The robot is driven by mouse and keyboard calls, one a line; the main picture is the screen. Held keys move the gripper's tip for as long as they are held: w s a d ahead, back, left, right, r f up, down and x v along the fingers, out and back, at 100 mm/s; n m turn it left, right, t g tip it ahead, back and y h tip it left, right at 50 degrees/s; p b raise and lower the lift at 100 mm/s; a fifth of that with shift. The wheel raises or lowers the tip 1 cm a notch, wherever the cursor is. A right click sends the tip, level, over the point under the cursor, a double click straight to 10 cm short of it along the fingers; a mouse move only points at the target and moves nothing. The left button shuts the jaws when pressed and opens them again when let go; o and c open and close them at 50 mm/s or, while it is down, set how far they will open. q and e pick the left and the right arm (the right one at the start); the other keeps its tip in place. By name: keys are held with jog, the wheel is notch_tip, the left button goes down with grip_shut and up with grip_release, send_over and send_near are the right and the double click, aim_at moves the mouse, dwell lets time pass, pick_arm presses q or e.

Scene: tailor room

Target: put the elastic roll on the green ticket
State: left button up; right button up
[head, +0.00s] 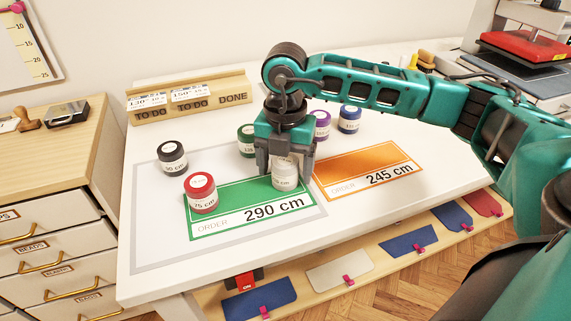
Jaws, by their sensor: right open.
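The green ticket (236,213), marked ORDER 290 cm, lies flat on the white table. A white elastic roll (285,176) stands upright on its right part. My right gripper (287,172) points down over this white roll, with its open fingers on either side of it; whether they touch it I cannot tell. A red roll (201,194) stands at the left part of the green ticket. A black roll (172,158), a green roll (246,141), a purple roll (320,125) and a blue roll (349,120) stand behind. My left gripper is not in view.
An orange ticket (366,169), marked ORDER 245 cm, lies to the right. A wooden card holder (190,98) labelled TO DO and DONE stands at the back left. A wooden drawer cabinet (48,190) stands left of the table. A red press (522,50) is at the back right.

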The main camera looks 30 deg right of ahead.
aim_at(286, 160)
notch_tip(286, 160, up, 11)
jog(key=shift+f+p, duration=0.1)
jog(key=shift+p, duration=0.2)
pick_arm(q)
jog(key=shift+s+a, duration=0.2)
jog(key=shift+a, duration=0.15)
pick_arm(e)
jog(key=shift+r, duration=0.7)
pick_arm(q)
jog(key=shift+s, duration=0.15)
pick_arm(e)
jog(key=shift+f, duration=0.1)
